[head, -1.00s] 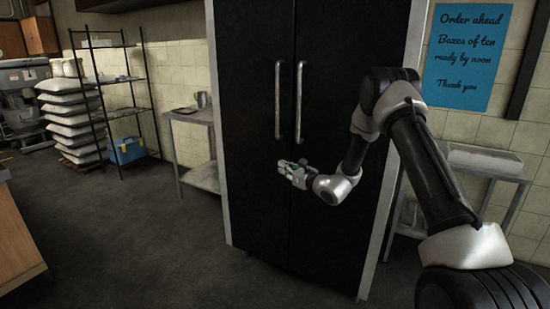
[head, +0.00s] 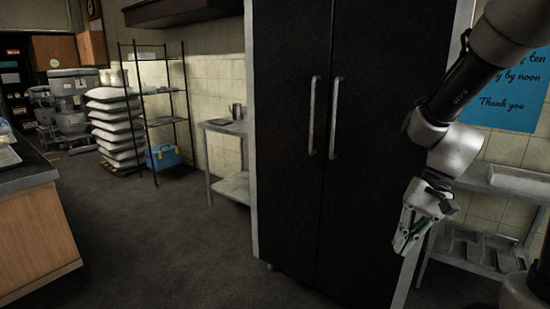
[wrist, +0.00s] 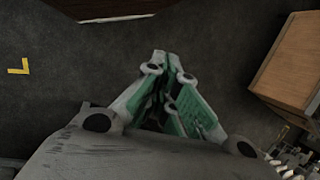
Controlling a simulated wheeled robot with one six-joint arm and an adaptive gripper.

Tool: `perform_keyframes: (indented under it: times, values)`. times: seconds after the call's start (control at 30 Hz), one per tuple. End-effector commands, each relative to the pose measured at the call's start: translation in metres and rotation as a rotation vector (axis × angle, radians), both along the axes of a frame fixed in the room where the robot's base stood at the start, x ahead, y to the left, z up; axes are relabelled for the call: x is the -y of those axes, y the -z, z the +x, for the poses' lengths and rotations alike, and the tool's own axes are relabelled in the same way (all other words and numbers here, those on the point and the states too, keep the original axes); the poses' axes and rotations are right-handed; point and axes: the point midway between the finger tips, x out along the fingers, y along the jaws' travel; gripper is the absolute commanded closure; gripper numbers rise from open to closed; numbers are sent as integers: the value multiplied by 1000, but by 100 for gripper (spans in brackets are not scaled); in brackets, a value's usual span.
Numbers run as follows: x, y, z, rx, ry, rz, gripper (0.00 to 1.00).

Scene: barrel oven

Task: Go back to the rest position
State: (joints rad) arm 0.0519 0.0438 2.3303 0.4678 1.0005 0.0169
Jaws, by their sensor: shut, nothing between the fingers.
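My gripper (head: 408,240) hangs at the right of the head view, in front of the right edge of a tall black two-door cabinet (head: 290,190). It points downward with my arm folded above it. In the wrist view my gripper (wrist: 163,62) shows its green-lined fingers drawn together over the dark floor, with nothing between them. Both cabinet doors look closed, with two upright metal handles (head: 312,115) side by side near the middle.
A counter with a wooden side (head: 40,240) stands at left. A metal side table (head: 222,128), a wire rack (head: 155,90), a blue toolbox (head: 164,157) and stacked sacks (head: 115,125) line the back wall. A metal stand (head: 490,240) is at right. The middle floor is clear.

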Motion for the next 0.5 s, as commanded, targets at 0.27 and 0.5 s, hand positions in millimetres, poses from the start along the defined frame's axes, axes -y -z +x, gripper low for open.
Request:
perform_keyframes:
  times: [0.27, 0.5]
  values:
    - [64, -57, -47, 235, -245, -275, 100]
    - [86, -99, -78, 433, -310, -413, 100]
